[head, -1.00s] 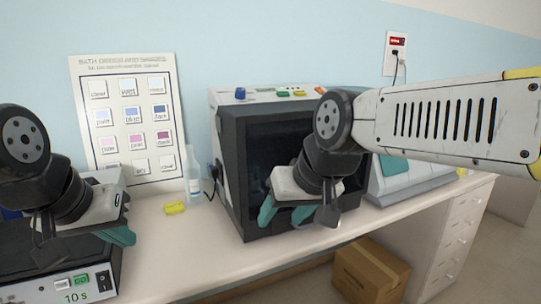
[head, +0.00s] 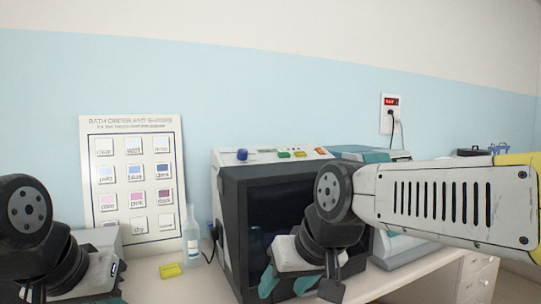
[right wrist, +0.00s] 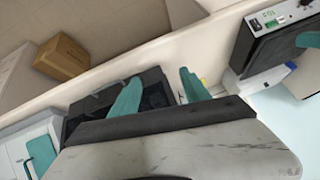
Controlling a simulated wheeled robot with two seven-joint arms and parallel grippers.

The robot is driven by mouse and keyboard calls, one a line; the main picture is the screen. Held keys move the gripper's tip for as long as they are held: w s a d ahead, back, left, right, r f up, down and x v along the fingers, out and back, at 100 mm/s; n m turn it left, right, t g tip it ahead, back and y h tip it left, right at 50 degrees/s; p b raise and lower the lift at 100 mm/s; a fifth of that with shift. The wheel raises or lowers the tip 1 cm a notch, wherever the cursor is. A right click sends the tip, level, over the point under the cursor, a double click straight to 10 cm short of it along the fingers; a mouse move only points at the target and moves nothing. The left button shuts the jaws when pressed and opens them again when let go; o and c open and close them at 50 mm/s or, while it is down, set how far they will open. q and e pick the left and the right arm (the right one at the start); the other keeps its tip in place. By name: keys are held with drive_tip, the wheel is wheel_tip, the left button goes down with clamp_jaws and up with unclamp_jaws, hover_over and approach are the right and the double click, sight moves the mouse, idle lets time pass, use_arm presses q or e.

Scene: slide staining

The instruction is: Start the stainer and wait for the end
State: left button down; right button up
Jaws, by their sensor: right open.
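The stainer, which I take to be the large machine with a dark front window (head: 232,225), stands on the bench in the head view. Its pale top panel carries a blue knob (head: 242,155) and green, yellow and orange buttons (head: 300,154). My right gripper (head: 288,284) is in front of its lower window, open and empty; it covers part of the front. In the right wrist view its teal fingers (right wrist: 160,95) are spread, with the dark machine (right wrist: 90,105) behind one finger. My left gripper (head: 92,296) is cut off at the lower left; its jaws are unclear.
A bath chart (head: 133,120) leans on the wall. A clear bottle (head: 191,238) and a yellow block (head: 170,270) stand left of the machine. A timer box (right wrist: 270,30) shows in the right wrist view, with a cardboard box (right wrist: 62,57) on the floor. A red-lit wall socket (head: 391,112) is above.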

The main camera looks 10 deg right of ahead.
clamp_jaws()
idle(1.6)
